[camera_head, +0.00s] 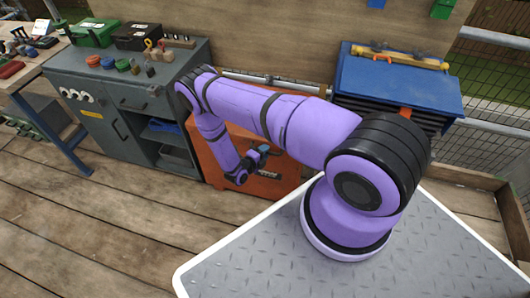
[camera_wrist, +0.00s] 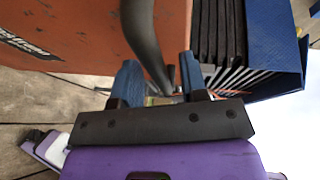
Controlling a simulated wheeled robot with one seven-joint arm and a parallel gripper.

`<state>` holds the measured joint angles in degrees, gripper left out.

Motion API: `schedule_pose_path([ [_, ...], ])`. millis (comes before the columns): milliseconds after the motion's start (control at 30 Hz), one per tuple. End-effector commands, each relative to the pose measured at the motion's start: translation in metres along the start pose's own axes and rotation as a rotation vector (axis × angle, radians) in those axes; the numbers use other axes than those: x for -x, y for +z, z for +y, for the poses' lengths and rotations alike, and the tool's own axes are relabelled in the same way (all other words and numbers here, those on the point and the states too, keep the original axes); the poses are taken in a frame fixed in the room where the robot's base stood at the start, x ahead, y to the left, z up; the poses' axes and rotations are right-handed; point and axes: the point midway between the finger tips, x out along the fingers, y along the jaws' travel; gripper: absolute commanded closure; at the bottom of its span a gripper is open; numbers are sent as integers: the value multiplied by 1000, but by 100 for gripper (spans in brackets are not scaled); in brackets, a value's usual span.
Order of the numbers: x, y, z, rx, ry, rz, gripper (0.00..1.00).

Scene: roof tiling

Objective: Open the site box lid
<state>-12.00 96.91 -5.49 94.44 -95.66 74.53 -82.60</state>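The orange site box (camera_head: 222,172) stands on the deck between the grey cabinet and the blue box, partly hidden behind my arm. Its orange face with dark lettering fills the upper left of the wrist view (camera_wrist: 85,35). A dark curved handle (camera_wrist: 147,40) runs down from the top of the wrist view. My gripper (camera_wrist: 160,82) has its two blue fingertips apart, with the handle's lower part showing between them. I cannot tell if they touch it. In the head view my gripper (camera_head: 262,157) is close at the box's front. Whether the lid is fully shut is unclear.
A grey cabinet (camera_head: 115,125) with tools on top stands left of the site box. A blue box (camera_head: 400,85) with a yellow level (camera_head: 400,57) on it is at the right. A workbench (camera_head: 20,75) is far left. The wooden deck (camera_head: 100,220) in front is clear.

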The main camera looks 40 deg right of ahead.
Motion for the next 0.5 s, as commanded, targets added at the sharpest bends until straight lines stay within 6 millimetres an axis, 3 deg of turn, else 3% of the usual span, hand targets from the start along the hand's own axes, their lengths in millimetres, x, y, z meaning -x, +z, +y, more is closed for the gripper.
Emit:
schedule_pose_path([
  [367,-7,0,0,0,0,0,60],
  [400,-7,0,0,0,0,0,62],
  [500,-7,0,0,-1,0,0,85],
])
